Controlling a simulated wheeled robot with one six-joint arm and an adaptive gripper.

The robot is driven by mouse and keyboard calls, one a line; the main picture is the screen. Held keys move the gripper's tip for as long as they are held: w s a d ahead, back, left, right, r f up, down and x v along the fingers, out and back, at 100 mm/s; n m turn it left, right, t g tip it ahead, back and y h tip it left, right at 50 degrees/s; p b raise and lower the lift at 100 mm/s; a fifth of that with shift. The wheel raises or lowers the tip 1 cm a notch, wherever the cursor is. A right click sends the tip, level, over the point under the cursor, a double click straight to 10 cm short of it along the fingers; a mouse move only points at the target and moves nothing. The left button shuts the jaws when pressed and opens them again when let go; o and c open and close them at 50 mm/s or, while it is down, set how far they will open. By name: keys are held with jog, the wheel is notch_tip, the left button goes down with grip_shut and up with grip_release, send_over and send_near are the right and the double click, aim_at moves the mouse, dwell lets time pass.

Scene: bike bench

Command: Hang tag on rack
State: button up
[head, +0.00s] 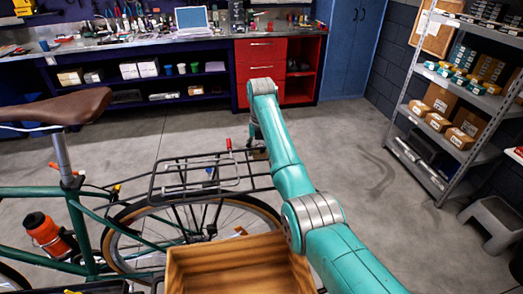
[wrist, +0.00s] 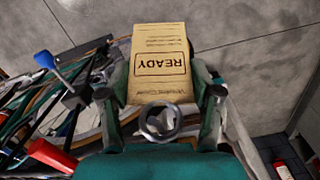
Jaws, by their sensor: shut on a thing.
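A tan tag (wrist: 160,65) printed "READY", upside down in the wrist view, is held in my gripper (wrist: 160,108). The fingers close on it from both sides. A grey ring (wrist: 160,122) shows at the tag's near end, in front of my gripper's palm. The bike's black rear rack (head: 195,178) is above the rear wheel in the head view, left of my arm. In the wrist view, dark rack and bike tubes lie to the left of the tag. I cannot tell whether the tag touches them. In the head view my arm mostly hides my gripper and the tag.
A red-tipped prong (head: 229,146) stands at the rack's far end; a blue-tipped one (wrist: 45,60) shows in the wrist view. A wooden crate (head: 238,250) is in front near the arm. A shelf unit (head: 455,100) stands right. The floor between is clear.

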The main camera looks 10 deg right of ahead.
jog(key=o, duration=0.9)
